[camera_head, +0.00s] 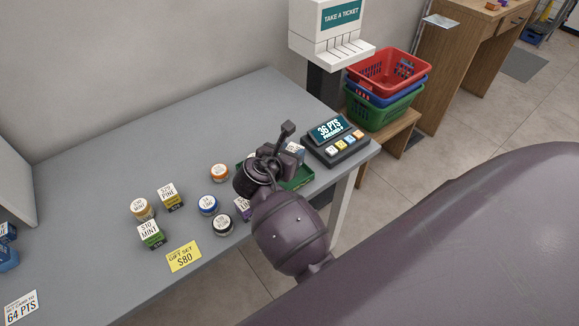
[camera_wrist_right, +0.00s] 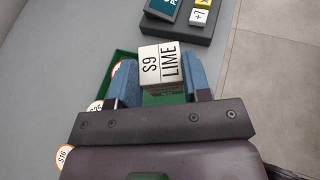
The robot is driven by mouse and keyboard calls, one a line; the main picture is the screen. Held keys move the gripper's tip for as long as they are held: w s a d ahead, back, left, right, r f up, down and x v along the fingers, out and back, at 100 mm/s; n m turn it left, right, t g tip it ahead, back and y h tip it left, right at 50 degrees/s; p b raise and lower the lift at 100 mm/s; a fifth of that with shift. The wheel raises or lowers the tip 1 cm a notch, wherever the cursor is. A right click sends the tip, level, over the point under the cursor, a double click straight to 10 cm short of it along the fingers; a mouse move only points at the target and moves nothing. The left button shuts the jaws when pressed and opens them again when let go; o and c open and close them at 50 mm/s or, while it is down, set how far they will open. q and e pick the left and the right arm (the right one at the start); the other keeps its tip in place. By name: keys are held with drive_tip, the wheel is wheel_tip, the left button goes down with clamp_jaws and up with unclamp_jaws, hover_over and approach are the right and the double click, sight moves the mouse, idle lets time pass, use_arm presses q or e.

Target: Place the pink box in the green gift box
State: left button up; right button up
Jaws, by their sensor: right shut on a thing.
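My right gripper (camera_head: 279,160) is shut on a small box with a white label reading LIME (camera_wrist_right: 165,62). In the right wrist view the two blue finger pads press on its left and right sides. Its lower side is shaded, so I cannot tell its colour well. The green gift box (camera_head: 304,177) is an open tray under the gripper, largely hidden by it. Its green rim also shows in the right wrist view (camera_wrist_right: 119,57). The held box is over or inside the tray; I cannot tell if it touches the bottom. My left gripper is not in view.
A dark keypad device (camera_head: 340,150) stands just beyond the tray, near the counter's right edge. Left of the tray are several jars, such as an orange one (camera_head: 219,173), and small boxes like the green MINT box (camera_head: 151,235). A yellow sign (camera_head: 184,257) lies in front.

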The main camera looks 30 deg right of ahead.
drive_tip(key=shift+f+b, duration=0.55)
drive_tip(key=shift+f, duration=1.95)
drive_tip(key=o, duration=1)
drive_tip(key=shift+c, duration=0.2)
drive_tip(key=shift+r, duration=0.1)
